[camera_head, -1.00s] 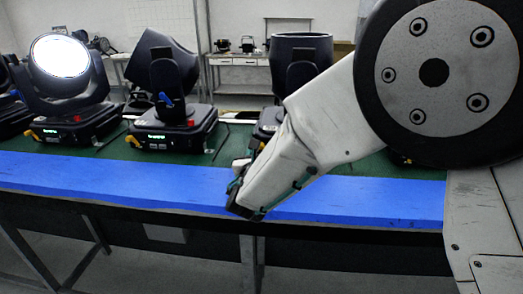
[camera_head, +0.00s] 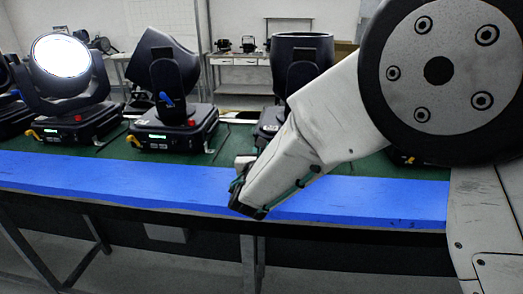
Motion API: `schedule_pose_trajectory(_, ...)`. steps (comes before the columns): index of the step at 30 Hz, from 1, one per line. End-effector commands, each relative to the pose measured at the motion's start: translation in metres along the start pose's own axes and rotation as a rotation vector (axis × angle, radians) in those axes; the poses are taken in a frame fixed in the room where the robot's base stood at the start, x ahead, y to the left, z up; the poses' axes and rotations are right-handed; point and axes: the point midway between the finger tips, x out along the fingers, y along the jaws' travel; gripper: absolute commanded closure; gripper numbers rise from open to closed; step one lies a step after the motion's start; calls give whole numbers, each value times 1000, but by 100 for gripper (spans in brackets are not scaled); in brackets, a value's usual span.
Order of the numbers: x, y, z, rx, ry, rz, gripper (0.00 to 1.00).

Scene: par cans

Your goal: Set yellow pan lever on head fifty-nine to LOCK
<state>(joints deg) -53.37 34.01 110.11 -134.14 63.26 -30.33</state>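Several moving-head lights stand in a row on the table. The left one (camera_head: 66,75) has a lit white lens and a yellow lever (camera_head: 33,134) low on its base. The middle one (camera_head: 166,75) has a blue lever (camera_head: 167,99) on its yoke and a yellow lever (camera_head: 135,141) at its base corner. A third head (camera_head: 300,62) is partly hidden behind my arm. I cannot read any head numbers or lever markings. My gripper (camera_head: 244,163) shows only as a small grey part beyond my wrist, near the third head's base; its fingers are hidden.
The table has a green top (camera_head: 111,150) and a blue front edge (camera_head: 110,178). My arm covers the right side of the view. A yellow part (camera_head: 409,160) shows beneath it at right. Green top is bare between the left and middle heads. Shelves (camera_head: 236,73) stand behind.

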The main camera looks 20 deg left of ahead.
Motion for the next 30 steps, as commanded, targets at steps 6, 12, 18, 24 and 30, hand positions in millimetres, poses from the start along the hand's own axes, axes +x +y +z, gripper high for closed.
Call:
schedule_pose_trajectory(6, 0, -6, 2, 174, 0, 1, 100)
schedule_pose_trajectory(12, 0, -12, 2, 364, 0, 0, 100)
schedule_pose_trajectory(18, 0, -19, 1, 552, 0, -1, 100)
schedule_pose_trajectory(24, 0, -24, -2, 714, 0, 0, 100)
schedule_pose_trajectory(30, 0, -28, -4, 837, 0, 0, 100)
